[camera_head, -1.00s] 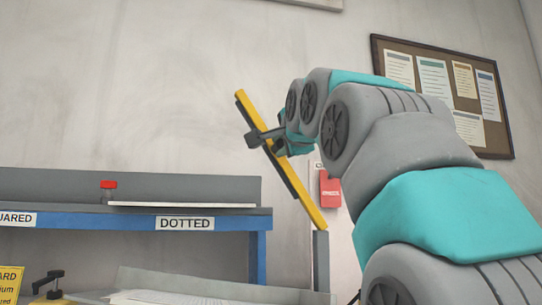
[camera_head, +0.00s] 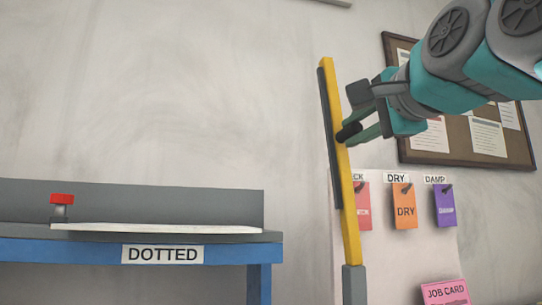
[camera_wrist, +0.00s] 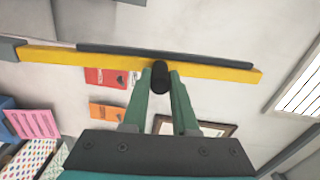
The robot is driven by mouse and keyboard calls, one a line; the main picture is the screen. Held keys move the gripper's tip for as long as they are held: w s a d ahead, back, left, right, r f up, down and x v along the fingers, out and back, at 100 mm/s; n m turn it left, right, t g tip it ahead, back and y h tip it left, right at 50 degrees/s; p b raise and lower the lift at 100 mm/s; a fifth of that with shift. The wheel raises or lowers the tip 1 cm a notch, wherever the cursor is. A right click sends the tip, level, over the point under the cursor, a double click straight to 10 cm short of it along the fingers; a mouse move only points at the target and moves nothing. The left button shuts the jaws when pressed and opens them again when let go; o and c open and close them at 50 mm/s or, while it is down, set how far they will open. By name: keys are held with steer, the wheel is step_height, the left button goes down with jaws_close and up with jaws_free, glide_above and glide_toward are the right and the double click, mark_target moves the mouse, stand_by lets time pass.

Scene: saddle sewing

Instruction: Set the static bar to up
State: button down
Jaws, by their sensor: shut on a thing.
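The static bar (camera_head: 343,150) is a yellow bar with a dark strip along one side. It stands nearly upright, its lower end at a grey post (camera_head: 354,285). In the wrist view the yellow bar (camera_wrist: 215,71) runs across the picture. My gripper (camera_head: 352,130) is at the bar's middle, on its right side. Its green fingers (camera_wrist: 160,88) are shut on the bar's black knob (camera_wrist: 160,77).
A blue-edged bench (camera_head: 60,251) with a DOTTED label (camera_head: 162,254) and a red-topped piece (camera_head: 62,199) stands at the left. Behind the bar are hanging tags, orange (camera_head: 404,207) and purple (camera_head: 444,207), and a pink job card (camera_head: 445,292). A notice board (camera_head: 430,150) hangs at the right.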

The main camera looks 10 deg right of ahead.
steer(key=c, duration=0.7)
jaws_free()
steer(key=shift+d, duration=0.1)
steer(key=shift+s, duration=0.15)
steer(key=s, duration=0.7)
steer(key=shift+s+b, duration=0.35)
